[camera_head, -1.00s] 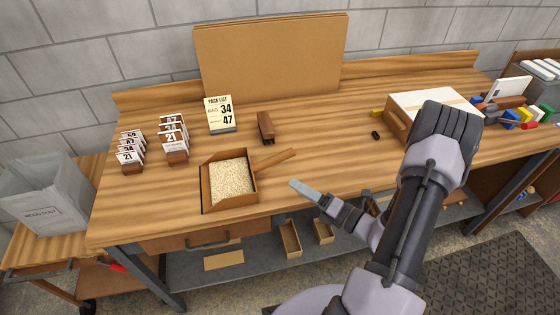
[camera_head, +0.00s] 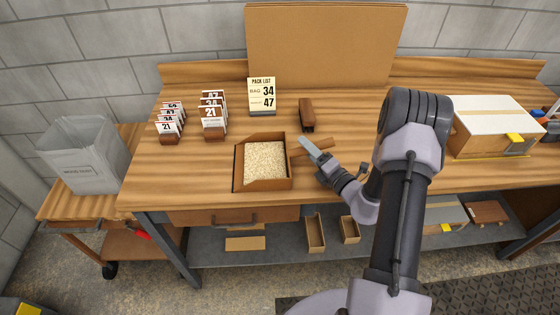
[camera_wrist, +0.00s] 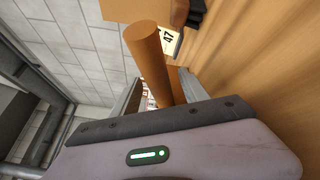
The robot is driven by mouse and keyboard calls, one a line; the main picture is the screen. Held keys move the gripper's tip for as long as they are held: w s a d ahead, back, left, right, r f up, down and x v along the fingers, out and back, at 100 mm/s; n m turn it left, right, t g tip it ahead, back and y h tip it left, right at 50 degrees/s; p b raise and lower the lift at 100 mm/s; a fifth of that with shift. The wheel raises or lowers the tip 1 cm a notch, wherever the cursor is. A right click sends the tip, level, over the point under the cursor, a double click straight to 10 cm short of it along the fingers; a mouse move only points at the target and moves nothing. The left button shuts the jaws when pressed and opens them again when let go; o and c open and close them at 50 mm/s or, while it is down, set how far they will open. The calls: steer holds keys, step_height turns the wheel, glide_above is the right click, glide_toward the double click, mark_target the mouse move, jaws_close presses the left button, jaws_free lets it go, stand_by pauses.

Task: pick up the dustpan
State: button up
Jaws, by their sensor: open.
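The dustpan (camera_head: 238,170) is a brown open pan full of pale wood dust, lying on the workbench left of my gripper. Its round wooden handle (camera_head: 322,149) points right, partly hidden behind my gripper (camera_head: 314,147). In the wrist view the handle (camera_wrist: 150,62) runs between the two open fingers of my gripper (camera_wrist: 160,92). The fingers are spread on either side of it. I cannot tell whether either finger touches it.
A brown wooden block (camera_head: 306,114) stands behind the handle. The pack list stand (camera_head: 262,95) and card holders (camera_head: 212,120) are farther back and left. A white-topped box (camera_head: 494,115) is at right. A grey bin (camera_head: 88,155) stands far left.

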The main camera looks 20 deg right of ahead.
steer(key=shift+w, duration=0.25)
steer(key=shift+c, duration=0.2)
jaws_close()
steer(key=shift+r, duration=0.15)
